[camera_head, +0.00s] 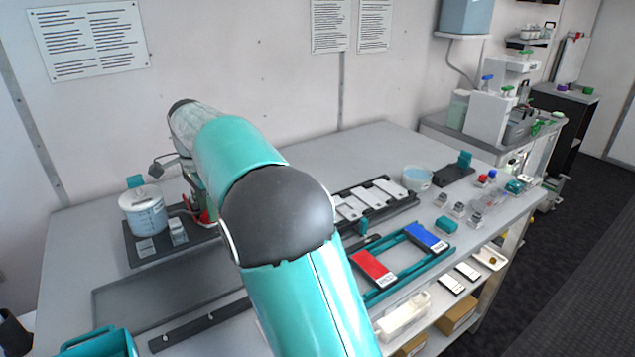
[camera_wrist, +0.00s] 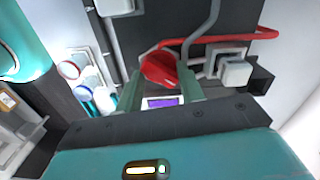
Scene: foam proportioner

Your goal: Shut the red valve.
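The red valve (camera_wrist: 160,69) has a faceted red handle and sits in the middle of the wrist view. My gripper (camera_wrist: 160,76) has its two green fingers apart, one on each side of the red handle. The handle fills much of the gap at the fingertips; I cannot tell whether the fingers touch it. The handle lies slantwise between them. In the head view my arm covers most of this spot. Only a bit of red (camera_head: 204,217) shows beside the arm's end at the back of the bench.
A red hose (camera_wrist: 225,38) and grey pipes run close behind the valve. In the head view a clear jar (camera_head: 143,211) stands left of my arm on a dark tray. Red (camera_head: 373,269) and blue (camera_head: 426,237) cases lie right of it. A wall rises behind the bench.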

